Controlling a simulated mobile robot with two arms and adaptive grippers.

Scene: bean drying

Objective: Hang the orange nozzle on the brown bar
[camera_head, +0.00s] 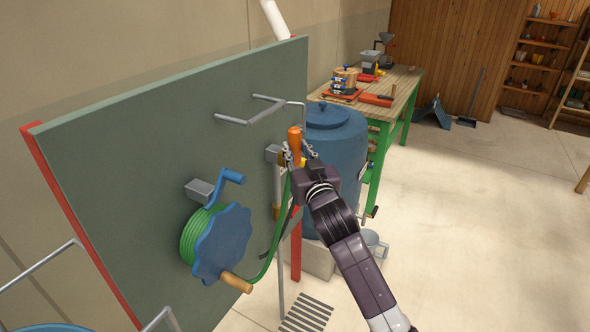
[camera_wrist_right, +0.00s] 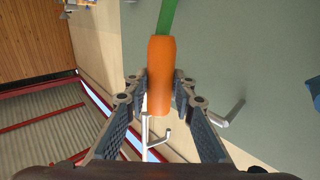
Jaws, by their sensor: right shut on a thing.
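The orange nozzle (camera_head: 294,139) stands upright in my right gripper (camera_head: 298,160), just in front of the green panel's right edge. In the right wrist view the nozzle (camera_wrist_right: 160,75) sits between the two fingers of the gripper (camera_wrist_right: 160,95), with the green hose (camera_wrist_right: 166,18) at its end. A grey metal bar (camera_head: 262,112) juts from the panel, left of and above the nozzle, apart from it. I cannot make out a clearly brown bar. My left gripper does not show.
The green panel (camera_head: 130,160) carries a blue hose reel (camera_head: 222,245) with a green hose (camera_head: 265,262). A blue barrel (camera_head: 340,135) stands close behind my right gripper. A workbench (camera_head: 395,95) holds tools farther back. The floor (camera_head: 480,190) at right is clear.

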